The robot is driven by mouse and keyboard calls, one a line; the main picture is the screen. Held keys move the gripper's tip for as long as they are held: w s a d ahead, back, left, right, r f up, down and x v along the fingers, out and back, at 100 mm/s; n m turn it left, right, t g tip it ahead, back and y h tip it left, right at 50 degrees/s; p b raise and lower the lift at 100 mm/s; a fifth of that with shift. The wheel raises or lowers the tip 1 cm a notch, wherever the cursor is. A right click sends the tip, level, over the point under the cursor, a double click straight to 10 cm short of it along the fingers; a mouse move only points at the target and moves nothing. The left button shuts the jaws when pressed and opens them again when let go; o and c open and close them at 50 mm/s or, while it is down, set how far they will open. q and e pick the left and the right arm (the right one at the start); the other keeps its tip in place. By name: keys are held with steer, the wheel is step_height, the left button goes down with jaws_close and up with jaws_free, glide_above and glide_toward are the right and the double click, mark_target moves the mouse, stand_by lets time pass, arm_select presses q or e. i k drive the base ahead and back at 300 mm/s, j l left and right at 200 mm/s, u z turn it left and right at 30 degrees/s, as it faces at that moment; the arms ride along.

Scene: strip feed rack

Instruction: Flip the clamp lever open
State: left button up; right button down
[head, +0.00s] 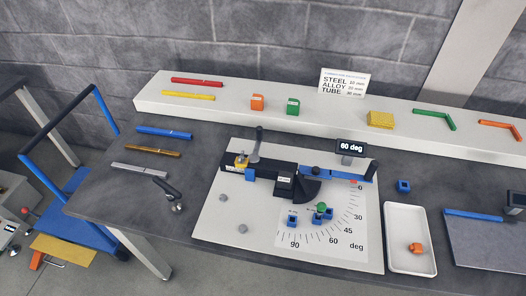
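A bending fixture stands on a light plate (210,222) on the dark bench. I cannot tell whether the clamp presses on anything. A blue arm (345,172) with a black end runs to the right over the angle scale. Neither of my grippers is in view.
Coloured bars (164,132) lie left of the plate, with a black-handled piece (167,188) near the front edge. A white tray (396,222) holds an orange part (416,249). A raised shelf (220,108) runs behind. A blue-framed cart (88,222) stands left.

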mark_target(254, 158)
steer(key=k, duration=0.55)
steer(key=k+j+u, duration=0.1)
steer(key=k, duration=0.45)
